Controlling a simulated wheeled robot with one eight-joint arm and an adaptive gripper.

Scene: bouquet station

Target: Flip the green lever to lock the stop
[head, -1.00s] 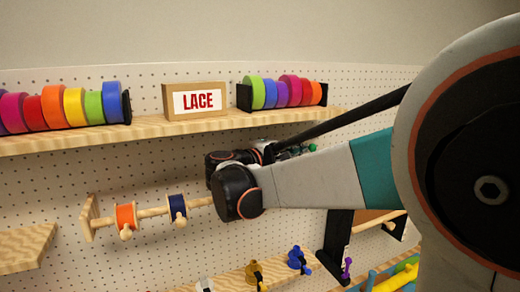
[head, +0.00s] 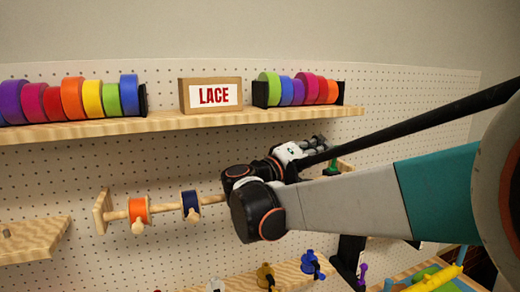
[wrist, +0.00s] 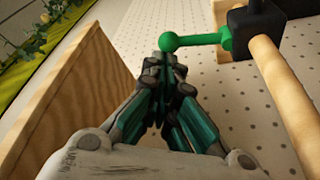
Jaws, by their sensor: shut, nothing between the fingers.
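The green lever (wrist: 200,40) shows in the wrist view as a thin arm with a round ball end, pointing left from a black stop (wrist: 258,28). The stop sits on a wooden rod (wrist: 285,88). My gripper (wrist: 163,68) is shut and empty. Its tips are right at the ball end in the picture; I cannot tell whether they touch it. In the head view my gripper (head: 318,143) is beyond my forearm, and a small green part of the lever (head: 333,167) shows just below it. My arm hides most of the rod and stop there.
A shelf (head: 180,123) with coloured ribbon rolls and a LACE sign (head: 212,95) runs above. An orange spool (head: 139,210) and a blue spool (head: 190,204) hang on the rod at left.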

